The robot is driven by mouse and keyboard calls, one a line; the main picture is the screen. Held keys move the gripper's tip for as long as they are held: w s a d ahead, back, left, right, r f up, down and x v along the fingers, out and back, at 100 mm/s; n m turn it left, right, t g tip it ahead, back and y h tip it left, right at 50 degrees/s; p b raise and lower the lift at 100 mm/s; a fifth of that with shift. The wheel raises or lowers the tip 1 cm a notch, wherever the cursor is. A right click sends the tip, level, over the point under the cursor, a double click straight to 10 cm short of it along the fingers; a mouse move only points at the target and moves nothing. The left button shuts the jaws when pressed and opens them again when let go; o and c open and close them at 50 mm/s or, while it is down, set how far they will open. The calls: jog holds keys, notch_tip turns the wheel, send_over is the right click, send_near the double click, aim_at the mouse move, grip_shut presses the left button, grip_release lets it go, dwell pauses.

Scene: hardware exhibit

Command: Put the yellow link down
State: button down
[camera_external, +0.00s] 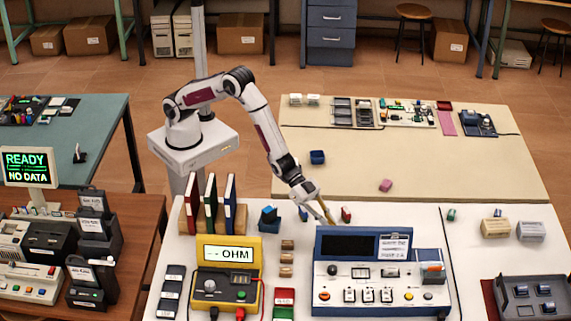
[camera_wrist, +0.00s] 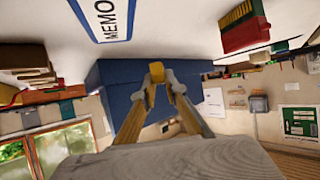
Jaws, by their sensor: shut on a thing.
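The yellow link (camera_wrist: 155,95) is between my fingertips in the wrist view, and only a small part of it shows. My gripper (camera_wrist: 156,74) is shut on it. In the outside view my gripper (camera_external: 328,217) points down behind the blue instrument (camera_external: 325,270), near its top edge. I cannot make out the link there, nor whether it touches the table. In the wrist view a large blue body (camera_wrist: 112,78) lies just beyond the fingers.
The yellow OHM meter (camera_external: 228,253) and upright binders (camera_external: 210,205) stand left of my gripper. A small red block (camera_external: 346,214) is close on its right.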

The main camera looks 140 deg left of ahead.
jog(key=shift+f, duration=1.9)
jog(key=shift+f, duration=0.1)
jog(key=c, duration=2)
grip_release()
jog(key=shift+c, duration=0.2)
jog(key=shift+s+r, duration=0.3)
jog(key=shift+r, duration=0.05)
jog(key=shift+v, duration=5.65)
